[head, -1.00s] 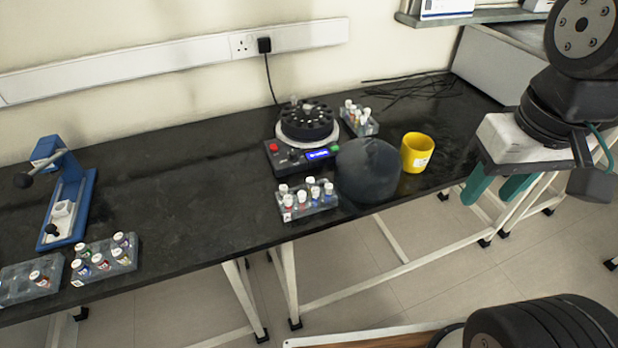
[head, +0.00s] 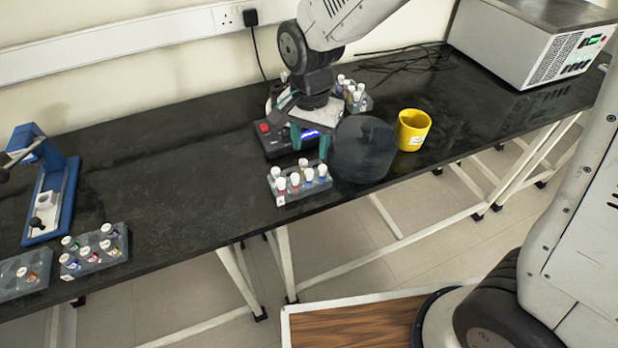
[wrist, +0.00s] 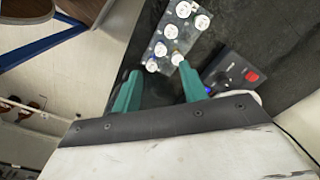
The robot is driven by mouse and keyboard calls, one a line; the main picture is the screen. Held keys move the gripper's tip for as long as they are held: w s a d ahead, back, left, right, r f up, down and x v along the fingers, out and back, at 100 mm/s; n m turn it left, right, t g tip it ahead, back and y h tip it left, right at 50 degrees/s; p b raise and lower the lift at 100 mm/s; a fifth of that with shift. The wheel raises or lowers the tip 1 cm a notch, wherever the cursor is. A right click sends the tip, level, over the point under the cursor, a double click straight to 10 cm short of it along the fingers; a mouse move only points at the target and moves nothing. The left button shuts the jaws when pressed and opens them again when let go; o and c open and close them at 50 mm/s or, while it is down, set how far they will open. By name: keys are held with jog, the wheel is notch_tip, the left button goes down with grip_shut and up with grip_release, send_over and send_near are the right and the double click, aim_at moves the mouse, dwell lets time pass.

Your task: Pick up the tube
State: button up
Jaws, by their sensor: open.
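Several white-capped tubes (head: 295,180) stand upright in a clear grey rack (head: 304,194) at the bench's front edge. The frames do not single out one of them as the tube. My gripper (head: 309,145) points down just behind and above the rack's back row, its two green fingers apart. In the wrist view, my gripper (wrist: 157,78) is open with nothing between its fingertips. The nearest tubes (wrist: 177,58) lie just beyond the tips, one close to the right finger. The rack (wrist: 186,40) also shows there.
A black device (head: 272,140) with a red button and blue display stands right behind the rack, partly hidden by my arm. A dark rounded object (head: 362,150) is close on the right, then a yellow mug (head: 412,130).

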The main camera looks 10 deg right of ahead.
aim_at(309, 172)
jog(key=shift+a+f, duration=0.25)
jog(key=shift+f, duration=0.25)
notch_tip(309, 172, down, 7)
jog(key=shift+f, duration=0.15)
jog(key=shift+d, duration=0.1)
grip_shut()
